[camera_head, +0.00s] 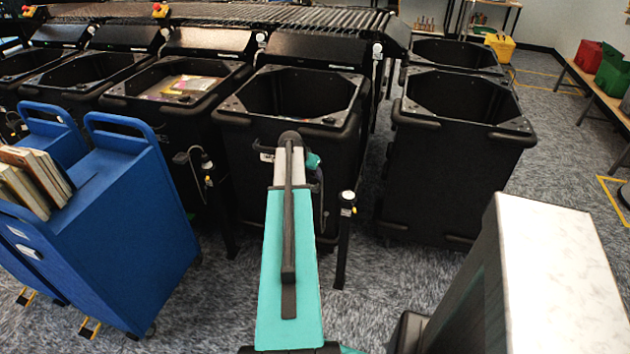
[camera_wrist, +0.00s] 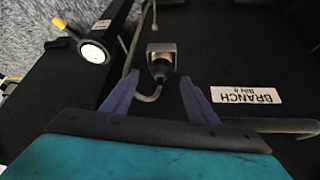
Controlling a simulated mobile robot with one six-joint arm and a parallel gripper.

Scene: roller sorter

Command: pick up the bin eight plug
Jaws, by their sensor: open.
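The bin eight plug (camera_wrist: 160,70) is a small dark connector at a square grey metal socket (camera_wrist: 161,48) in the wrist view, with a grey cable beside it. My gripper (camera_wrist: 158,80) is open, with its two purple fingers on either side of the plug. I cannot tell whether either finger touches it. A white label (camera_wrist: 247,91) reading "BRANCH BIN 8" is on the black bin face to the right.
Blue carts (camera_head: 125,215) stand at the left, another black bin (camera_head: 450,165) at the right.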

